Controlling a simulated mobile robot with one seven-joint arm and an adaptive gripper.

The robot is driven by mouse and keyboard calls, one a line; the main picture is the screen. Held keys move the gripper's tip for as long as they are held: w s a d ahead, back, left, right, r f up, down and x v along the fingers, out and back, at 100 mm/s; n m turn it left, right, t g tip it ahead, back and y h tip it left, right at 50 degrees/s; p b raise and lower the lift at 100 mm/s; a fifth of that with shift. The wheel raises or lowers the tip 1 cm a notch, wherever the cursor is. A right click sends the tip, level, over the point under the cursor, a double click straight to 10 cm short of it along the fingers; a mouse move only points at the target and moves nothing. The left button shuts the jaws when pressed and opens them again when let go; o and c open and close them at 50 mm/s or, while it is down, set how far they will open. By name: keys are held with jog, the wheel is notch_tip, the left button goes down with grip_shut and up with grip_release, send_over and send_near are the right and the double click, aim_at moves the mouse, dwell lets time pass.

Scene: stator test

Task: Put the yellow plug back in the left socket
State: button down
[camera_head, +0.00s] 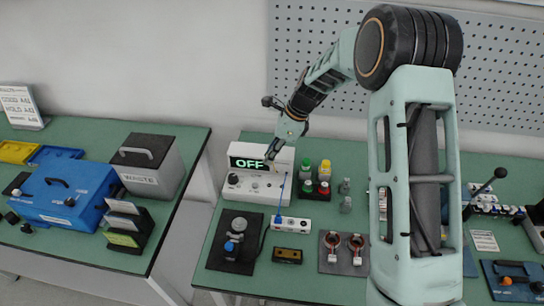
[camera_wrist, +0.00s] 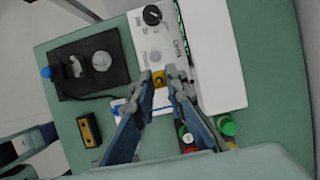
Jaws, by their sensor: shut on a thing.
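My gripper (camera_wrist: 166,76) reaches down in front of the white tester box (camera_wrist: 152,45), with its two blue-grey fingers close together. It is shut on the yellow plug (camera_wrist: 158,78), which shows as a small yellow piece between the fingertips, at the edge of the tester's front panel. In the head view my gripper (camera_head: 271,158) is in front of the tester's lit "OFF" display (camera_head: 246,163), and the plug is too small to make out. Whether the plug touches a socket cannot be told. The left socket cannot be clearly made out.
A white strip (camera_head: 296,223) with a blue plug and lead lies before the tester. A black plate (camera_head: 238,257) with a round metal part and a yellow-black block (camera_head: 287,256) lie nearby. Green and yellow-capped bottles (camera_head: 324,168) stand right of the tester.

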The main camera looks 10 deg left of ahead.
jog(key=shift+f, duration=0.1)
jog(key=shift+f+b, duration=2.7)
jog(key=shift+f, duration=1.7)
jog(key=shift+f+b, duration=0.5)
jog(key=shift+f, duration=0.65)
jog(key=c, duration=1.8)
grip_release()
jog(key=shift+c, duration=0.2)
jog(key=shift+r, duration=0.1)
